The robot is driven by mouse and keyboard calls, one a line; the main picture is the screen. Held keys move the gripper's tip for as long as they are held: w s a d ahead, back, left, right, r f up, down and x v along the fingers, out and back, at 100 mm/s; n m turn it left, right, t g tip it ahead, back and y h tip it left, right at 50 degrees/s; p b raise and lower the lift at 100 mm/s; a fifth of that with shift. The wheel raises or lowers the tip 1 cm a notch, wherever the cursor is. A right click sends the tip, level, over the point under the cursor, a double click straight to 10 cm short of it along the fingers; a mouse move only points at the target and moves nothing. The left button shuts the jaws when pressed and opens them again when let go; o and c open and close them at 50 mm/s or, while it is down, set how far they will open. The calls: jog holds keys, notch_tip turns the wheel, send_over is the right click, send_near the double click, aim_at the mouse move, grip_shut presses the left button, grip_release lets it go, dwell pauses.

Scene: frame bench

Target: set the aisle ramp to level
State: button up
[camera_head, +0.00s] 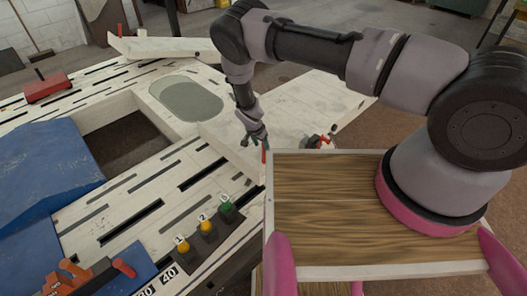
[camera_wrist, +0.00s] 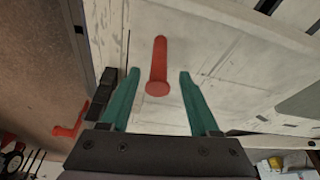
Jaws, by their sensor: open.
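My gripper (camera_head: 256,138) hangs over the aisle-side edge of the white slotted bench. Its teal fingers (camera_wrist: 159,74) are spread open in the wrist view. A red peg-like handle (camera_wrist: 157,85) shows between them, apart from both; its depth relative to the fingertips is unclear. A small red upright piece (camera_head: 264,153) shows just below the fingers in the head view and may be this handle. A pale flat panel (camera_head: 318,95), perhaps the aisle ramp, extends right from the bench behind my arm. Its tilt is hard to judge.
The bench has a rectangular opening (camera_head: 125,145) and yellow and green numbered knobs (camera_head: 203,222). Blue padding (camera_head: 45,175) and an orange-handled tool (camera_head: 75,275) lie left. My wood-topped base fills the lower right. A red lever (camera_wrist: 72,122) shows left in the wrist view.

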jog(key=shift+v, duration=1.2)
jog(key=shift+w+d+r+g+y, duration=0.45)
jog(key=shift+w+r+g+y, duration=0.1)
jog(key=shift+w+r+g, duration=0.15)
jog(key=shift+w+d+r+g+y, duration=0.45)
jog(key=shift+d+r+g+y, duration=0.1)
jog(key=shift+g, duration=0.25)
notch_tip(320, 180, down, 11)
jog(key=shift+w+r, duration=0.1)
jog(key=shift+r, duration=0.1)
grip_shut()
